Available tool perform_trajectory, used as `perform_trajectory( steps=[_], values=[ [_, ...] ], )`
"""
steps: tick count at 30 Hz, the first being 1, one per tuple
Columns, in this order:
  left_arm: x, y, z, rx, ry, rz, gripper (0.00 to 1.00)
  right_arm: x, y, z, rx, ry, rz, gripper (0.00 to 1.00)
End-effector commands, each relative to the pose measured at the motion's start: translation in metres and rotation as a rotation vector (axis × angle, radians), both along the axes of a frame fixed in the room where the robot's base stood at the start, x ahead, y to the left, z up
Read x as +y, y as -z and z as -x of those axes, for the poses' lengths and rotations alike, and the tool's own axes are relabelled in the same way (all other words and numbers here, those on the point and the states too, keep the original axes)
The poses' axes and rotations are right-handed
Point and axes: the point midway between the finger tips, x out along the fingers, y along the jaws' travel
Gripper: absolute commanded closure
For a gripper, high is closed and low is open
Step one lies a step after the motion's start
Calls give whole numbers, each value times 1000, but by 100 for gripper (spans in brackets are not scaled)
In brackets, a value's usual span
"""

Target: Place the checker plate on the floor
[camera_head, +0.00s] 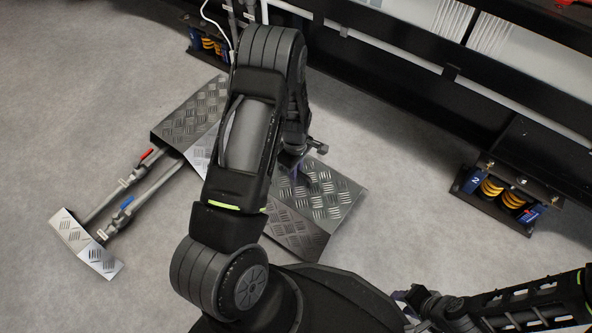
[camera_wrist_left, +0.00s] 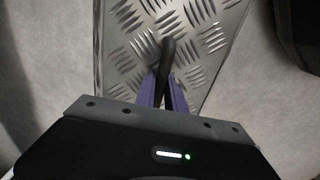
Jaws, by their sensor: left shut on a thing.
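The checker plate (camera_head: 335,195) is a grey metal cover with raised tread marks, right of my left arm in the head view. It also fills the upper middle of the left wrist view (camera_wrist_left: 205,30). My left gripper (camera_head: 293,165) is at its upper left part. In the wrist view its purple fingers (camera_wrist_left: 164,92) are shut on the plate's dark handle (camera_wrist_left: 168,55). My arm hides the plate's left side, and I cannot tell whether its underside touches the floor. My right gripper (camera_head: 408,296) is at the bottom right, away from the plate; its finger opening is unclear.
Another tread cover (camera_head: 190,115) lies over pipes on the left. Pipes with a red-handled valve (camera_head: 146,155) and a blue-handled valve (camera_head: 126,203) run to a small tread cover (camera_head: 85,245). A spring mount (camera_head: 505,195) stands under a black frame at right. Grey floor (camera_head: 410,190) is clear between.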

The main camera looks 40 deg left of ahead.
Motion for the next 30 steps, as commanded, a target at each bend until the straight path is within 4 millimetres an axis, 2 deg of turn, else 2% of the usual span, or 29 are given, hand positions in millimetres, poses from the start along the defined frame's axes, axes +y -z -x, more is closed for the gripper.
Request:
perform_trajectory(
  steps=[11, 21, 30],
  values=[
    [0, 3, -2, -3, 0, -1, 100, 0, 2, -1, -2, 1, 0, 64],
    [0, 47, -1, -2, 0, 0, 100, -1, 22, -4, -6, 4, -2, 64],
    [0, 51, -2, -4, 1, -1, 100, -1, 22, -5, -6, 4, -3, 64]
  ],
)
